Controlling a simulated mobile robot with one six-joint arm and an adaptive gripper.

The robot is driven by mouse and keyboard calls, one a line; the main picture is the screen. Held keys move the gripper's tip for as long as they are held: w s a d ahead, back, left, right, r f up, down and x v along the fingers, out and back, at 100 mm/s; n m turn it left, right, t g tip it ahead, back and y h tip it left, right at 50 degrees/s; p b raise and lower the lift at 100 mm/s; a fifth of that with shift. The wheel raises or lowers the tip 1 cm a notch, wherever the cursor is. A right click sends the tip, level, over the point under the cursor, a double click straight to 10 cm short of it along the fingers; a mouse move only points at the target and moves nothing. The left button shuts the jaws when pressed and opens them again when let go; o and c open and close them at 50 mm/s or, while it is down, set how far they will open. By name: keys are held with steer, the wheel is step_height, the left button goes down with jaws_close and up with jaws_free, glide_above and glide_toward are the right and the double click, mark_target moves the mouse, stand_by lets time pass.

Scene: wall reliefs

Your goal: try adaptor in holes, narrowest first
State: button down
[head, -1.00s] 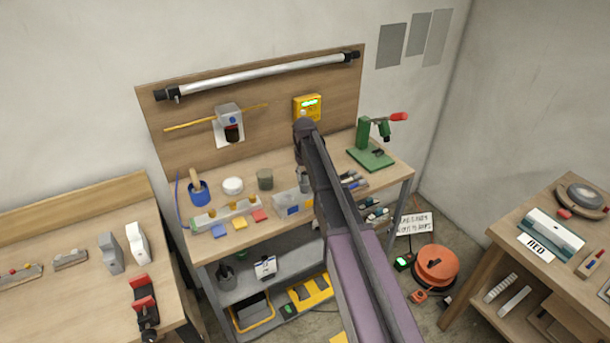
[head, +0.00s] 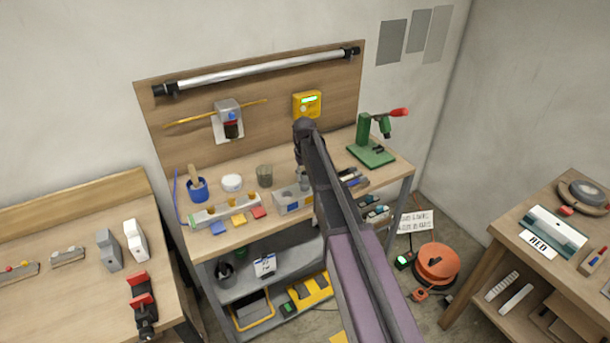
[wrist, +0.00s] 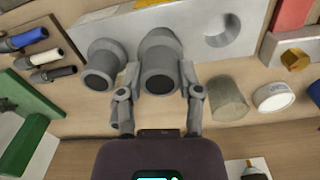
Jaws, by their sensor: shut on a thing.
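My gripper (wrist: 159,78) is shut on a grey stepped round adaptor (wrist: 160,62), one finger on each side, in the wrist view. The adaptor overlaps the pale grey block (wrist: 195,30); I cannot tell whether its far end is in a hole or above it. An open round hole (wrist: 222,29) shows in the block, right of the adaptor. A second grey stepped cylinder (wrist: 103,66) is left of the held one, outside the fingers. In the head view the block (head: 292,203) is at the bench front, and my arm hides most of the gripper.
A grey-brown cup (wrist: 228,98) is close beside my right finger, with a white tin (wrist: 274,97) beyond it. Blue and dark pens (wrist: 40,55) lie at left near a green stand (wrist: 30,115). The head view shows the green stand (head: 372,150) at the bench's right end.

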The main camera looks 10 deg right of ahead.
steer(key=shift+f+b, duration=0.65)
steer(key=shift+f, duration=0.1)
steer(key=shift+c, duration=1)
jaws_free()
steer(key=shift+r, duration=0.2)
step_height(320, 180, up, 10)
steer(key=p, duration=1)
steer(key=shift+f, duration=0.2)
